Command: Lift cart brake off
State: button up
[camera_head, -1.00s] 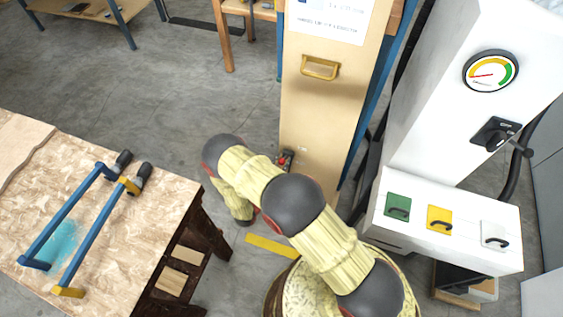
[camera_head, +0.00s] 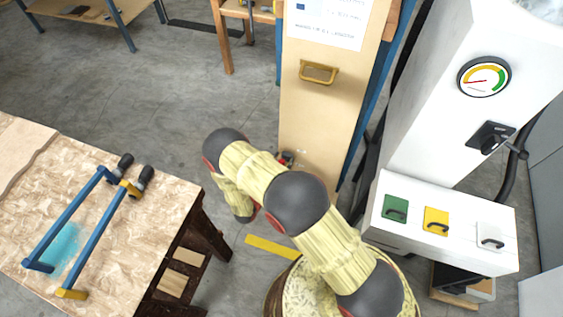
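My arm reaches up and left from the bottom of the head view, then bends down toward the floor. My gripper is not visible at its lower end. A small red and dark part (camera_head: 287,158) shows low on the tall tan panel (camera_head: 318,125), just behind my arm. My arm partly covers it. I cannot tell for certain whether it is the cart brake, or whether it is up or down. The panel has a brass-coloured handle (camera_head: 318,73) and a white paper sheet (camera_head: 330,18). No wheels of a cart can be made out.
A chipboard table (camera_head: 110,225) with two blue clamps (camera_head: 88,225) stands at left. A white machine (camera_head: 440,120) with a gauge (camera_head: 484,77) and a box with green, yellow and white flaps (camera_head: 440,218) stands at right. A yellow floor strip (camera_head: 271,247) lies between; grey floor is free behind.

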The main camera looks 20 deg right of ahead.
jog(key=v, duration=1.2)
jog(key=shift+f, duration=0.1)
dwell(0.4)
